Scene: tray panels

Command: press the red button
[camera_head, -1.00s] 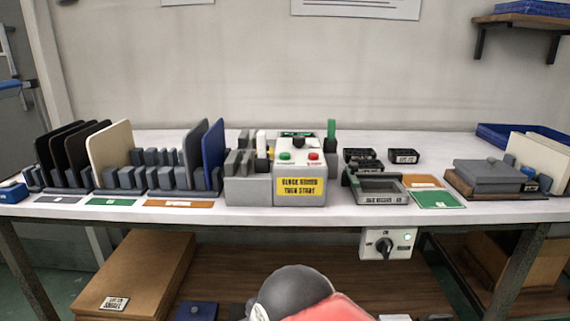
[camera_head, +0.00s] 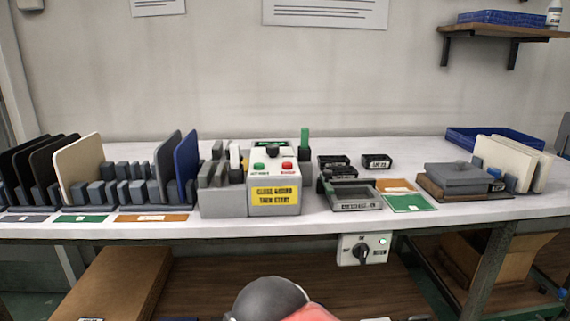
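The red button (camera_head: 287,166) sits on the sloped top panel of a grey and white control box (camera_head: 224,201) near the middle of the table. A green button (camera_head: 259,167) is to its left, and a black knob (camera_head: 272,151) is above and between them. A yellow label (camera_head: 274,196) is on the box's front. Part of my own arm, dark grey and red, shows at the bottom centre, below the table edge. My gripper is not visible, and nothing is seen touching the red button.
Racks with upright panels (camera_head: 78,170) stand left of the box. Small black trays (camera_head: 376,161), a grey tray (camera_head: 355,197) and a grey block (camera_head: 459,178) lie to the right. A green-topped post (camera_head: 304,139) rises beside the box. A switch box (camera_head: 364,249) hangs below the table edge.

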